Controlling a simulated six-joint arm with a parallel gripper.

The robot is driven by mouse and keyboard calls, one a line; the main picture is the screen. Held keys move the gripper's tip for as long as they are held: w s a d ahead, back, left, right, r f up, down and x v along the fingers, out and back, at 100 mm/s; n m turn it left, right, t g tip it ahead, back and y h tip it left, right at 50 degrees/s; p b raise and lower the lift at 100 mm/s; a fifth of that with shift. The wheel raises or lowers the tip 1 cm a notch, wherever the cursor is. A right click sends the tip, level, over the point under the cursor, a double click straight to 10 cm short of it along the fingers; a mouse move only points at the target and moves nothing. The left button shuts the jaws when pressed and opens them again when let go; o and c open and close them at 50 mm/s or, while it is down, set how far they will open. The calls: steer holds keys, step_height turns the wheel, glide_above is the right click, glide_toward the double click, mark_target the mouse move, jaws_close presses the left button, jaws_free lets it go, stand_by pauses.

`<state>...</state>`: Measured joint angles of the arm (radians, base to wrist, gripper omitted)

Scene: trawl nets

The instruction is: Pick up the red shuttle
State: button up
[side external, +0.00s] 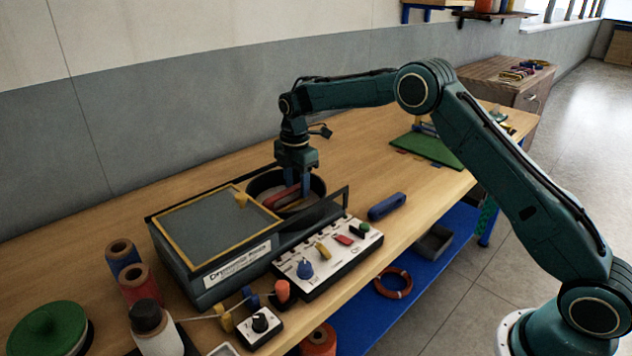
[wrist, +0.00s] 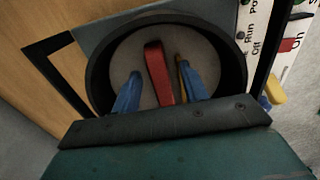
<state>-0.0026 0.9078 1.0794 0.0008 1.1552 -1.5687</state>
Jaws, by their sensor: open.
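The red shuttle (side external: 283,199) lies inside a round black-walled bowl (side external: 318,186) set in the dark machine box. In the wrist view the shuttle (wrist: 157,72) is a long red bar on the pale bowl floor. My gripper (side external: 293,190) points down into the bowl. In the wrist view its two blue fingers (wrist: 158,86) are apart, one on each side of the shuttle, with visible gaps. The near end of the shuttle is hidden by my gripper's body in the wrist view. How far the fingertips are above the bowl floor cannot be told.
The machine box has a yellow-framed lid (side external: 215,234) left of the bowl and a white control panel (side external: 326,259) in front. A blue shuttle-like piece (side external: 387,206) lies to the right. Thread spools (side external: 138,285) stand at the front left. A green mat (side external: 428,149) lies farther back.

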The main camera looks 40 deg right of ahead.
mark_target(297, 186)
jaws_close()
steer(key=shift+r, duration=0.2)
step_height(297, 186, up, 20)
steer(key=shift+f, duration=0.25)
stand_by(0.7)
stand_by(0.7)
